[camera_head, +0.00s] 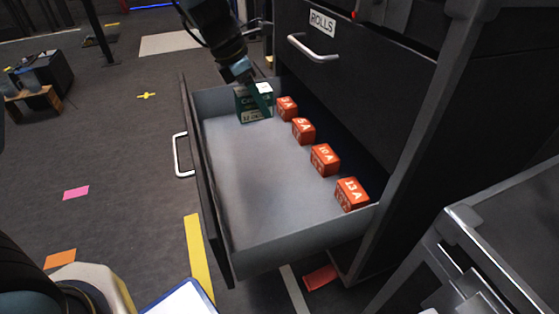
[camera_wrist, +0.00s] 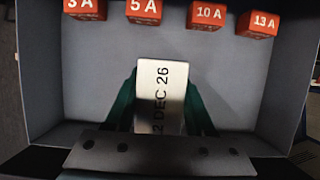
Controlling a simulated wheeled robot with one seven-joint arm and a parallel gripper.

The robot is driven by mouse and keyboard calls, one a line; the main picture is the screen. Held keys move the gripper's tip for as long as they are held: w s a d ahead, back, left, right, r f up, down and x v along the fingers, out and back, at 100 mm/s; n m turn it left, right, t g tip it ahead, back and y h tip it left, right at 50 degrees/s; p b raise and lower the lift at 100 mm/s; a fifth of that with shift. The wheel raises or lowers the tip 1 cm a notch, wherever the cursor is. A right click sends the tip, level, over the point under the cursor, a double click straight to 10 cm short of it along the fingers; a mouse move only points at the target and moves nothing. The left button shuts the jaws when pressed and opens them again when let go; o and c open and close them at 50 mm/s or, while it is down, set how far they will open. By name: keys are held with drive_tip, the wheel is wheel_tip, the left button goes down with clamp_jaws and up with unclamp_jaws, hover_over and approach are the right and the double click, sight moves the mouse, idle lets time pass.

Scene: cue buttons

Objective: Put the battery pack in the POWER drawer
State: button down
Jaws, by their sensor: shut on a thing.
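My gripper (camera_head: 247,82) reaches down from above and is shut on the box. In the wrist view the box's white label (camera_wrist: 160,95) reads "2 DEC 26", with green on both sides. I cannot tell whether the box touches the drawer floor. The open drawer's front faces left and its name label is not in view, so I cannot read whether it says POWER.
Several orange boxes, marked 3 A (camera_head: 287,108), 5 A (camera_head: 303,131), 10 A (camera_head: 324,159) and 13 A (camera_head: 351,193), stand in a row along the drawer's right side. The drawer above, labelled ROLLS (camera_head: 321,22), is shut. The open drawer's middle is clear.

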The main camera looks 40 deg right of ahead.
drive_tip(key=shift+w+f, duration=0.1)
drive_tip(key=shift+f, duration=0.45)
wheel_tip(320, 180, down, 9)
drive_tip(key=b, duration=0.4)
drive_tip(key=shift+d+f, duration=0.1)
drive_tip(key=shift+b, duration=0.3)
drive_tip(key=shift+f, duration=0.55)
drive_tip(key=shift+f+b, duration=0.1)
drive_tip(key=shift+b, duration=0.2)
drive_tip(key=shift+c, duration=1.2)
unclamp_jaws()
